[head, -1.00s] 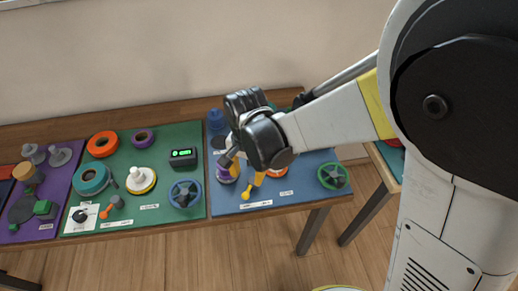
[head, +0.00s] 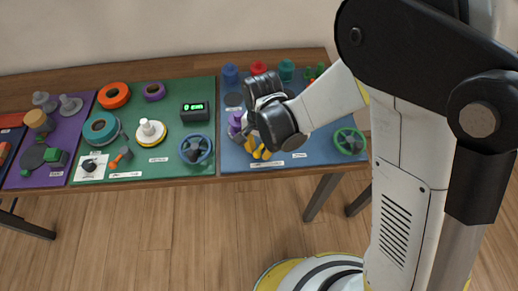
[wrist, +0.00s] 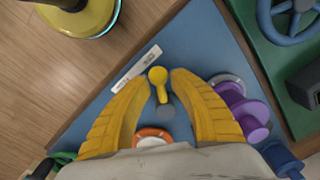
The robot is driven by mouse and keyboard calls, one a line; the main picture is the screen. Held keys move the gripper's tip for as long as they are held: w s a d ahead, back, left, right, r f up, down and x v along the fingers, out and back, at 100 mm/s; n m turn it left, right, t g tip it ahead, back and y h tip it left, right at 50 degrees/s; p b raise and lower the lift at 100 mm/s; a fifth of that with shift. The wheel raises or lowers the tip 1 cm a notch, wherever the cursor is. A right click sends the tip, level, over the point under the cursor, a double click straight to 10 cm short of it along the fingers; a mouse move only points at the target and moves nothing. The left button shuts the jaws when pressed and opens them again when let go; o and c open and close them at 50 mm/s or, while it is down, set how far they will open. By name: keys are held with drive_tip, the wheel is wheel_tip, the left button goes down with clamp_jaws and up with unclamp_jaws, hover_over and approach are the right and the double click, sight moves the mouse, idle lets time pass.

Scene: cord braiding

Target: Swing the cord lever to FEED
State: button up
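A yellow lever (wrist: 158,76) with a round knob and short stalk stands on the blue mat (wrist: 107,100) in the wrist view, beside a white label strip whose text I cannot read. My gripper (wrist: 162,78) is open, with one yellow finger on each side of the lever's knob. A narrow gap seems to remain on both sides; I cannot tell whether either finger touches. In the head view my gripper (head: 262,151) is low over the blue mat's front part, and its fingers and wrist largely hide the lever.
Purple spools (wrist: 240,105) stand close beside the right finger, and an orange ring (wrist: 153,136) lies near the palm. A green handwheel (head: 350,141) is right of my gripper. The green mat (head: 172,92) on the left holds a blue handwheel (head: 196,149) and a lit display (head: 194,110).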

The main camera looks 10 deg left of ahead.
sight(273, 155)
clamp_jaws()
drive_tip(key=n, duration=0.1)
drive_tip(key=d+n+b, duration=0.1)
drive_tip(key=n, duration=0.1)
drive_tip(key=d+n, duration=0.1)
drive_tip(key=n, duration=0.1)
drive_tip(key=shift+s+b, duration=0.1)
drive_tip(key=shift+b, duration=0.2)
drive_tip(key=n, duration=0.1)
drive_tip(key=d+n, duration=0.1)
drive_tip(key=n, duration=0.1)
drive_tip(key=shift+w+d+n+b, duration=0.15)
drive_tip(key=shift+w+n+b, duration=0.05)
drive_tip(key=shift+n+b, duration=0.15)
drive_tip(key=shift+w+d+n, duration=0.2)
drive_tip(key=shift+d+n, duration=0.1)
drive_tip(key=shift+n, duration=0.7)
drive_tip(key=shift+w+d+n, duration=0.2)
drive_tip(key=shift+d+n, duration=0.05)
drive_tip(key=shift+n, duration=0.7)
drive_tip(key=shift+g+b, duration=0.3)
